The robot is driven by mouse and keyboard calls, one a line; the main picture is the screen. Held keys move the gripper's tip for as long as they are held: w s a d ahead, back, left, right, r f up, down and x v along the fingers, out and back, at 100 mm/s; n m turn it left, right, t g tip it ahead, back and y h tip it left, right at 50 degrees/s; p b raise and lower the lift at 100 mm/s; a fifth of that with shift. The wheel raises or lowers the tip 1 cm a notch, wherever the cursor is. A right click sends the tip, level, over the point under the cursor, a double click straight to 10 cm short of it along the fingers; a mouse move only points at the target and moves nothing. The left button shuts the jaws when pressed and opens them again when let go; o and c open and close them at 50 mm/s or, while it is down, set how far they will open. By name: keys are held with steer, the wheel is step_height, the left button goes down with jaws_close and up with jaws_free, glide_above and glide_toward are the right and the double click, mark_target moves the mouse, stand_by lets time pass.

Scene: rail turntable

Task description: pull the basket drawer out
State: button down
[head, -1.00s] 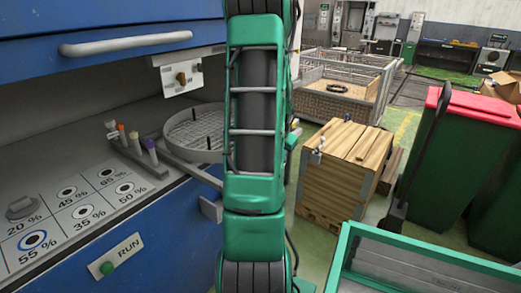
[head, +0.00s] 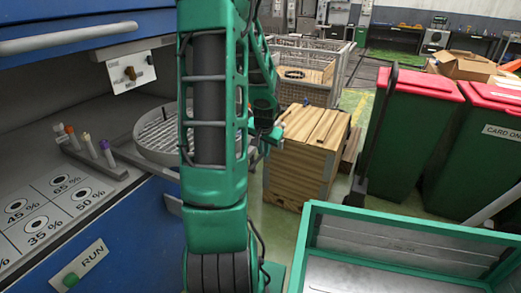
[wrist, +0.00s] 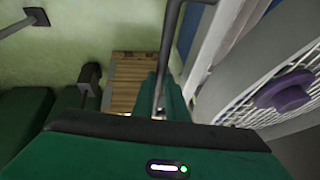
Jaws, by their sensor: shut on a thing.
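The basket drawer (head: 146,146) shows in the head view as a round grey tray with a mesh floor at the counter's right end. My arm hides its right side. In the wrist view a mesh side (wrist: 240,92) with a purple round knob shows close on the right. My gripper (wrist: 162,98) has green fingers shut on a thin grey bar (wrist: 168,55), which looks like the drawer's handle. In the head view my arm hides most of the gripper.
The blue counter has a RUN button panel (head: 83,266) and a rack of vials (head: 97,172). A wooden crate (head: 305,160) stands on the floor beyond my arm. Green bins with red lids (head: 410,130) and a green-rimmed container (head: 400,226) are at right.

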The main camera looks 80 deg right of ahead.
steer(key=c, duration=1.8)
jaws_free()
steer(key=shift+o, duration=0.2)
steer(key=v, duration=1)
steer(key=shift+a+r, duration=0.2)
steer(key=shift+r, duration=0.15)
steer(key=w+a+r+n+y, duration=0.1)
steer(key=w+a+n, duration=0.2)
steer(key=w+a, duration=0.4)
steer(key=w+a+r+n+y, duration=0.1)
steer(key=w+a+n+y, duration=0.3)
steer(key=a, duration=0.6)
steer(key=a+n+g, duration=0.1)
steer(key=a+n, duration=0.6)
steer(key=a, duration=1.4)
steer(key=shift+s+r, duration=0.15)
steer(key=shift+s, duration=0.15)
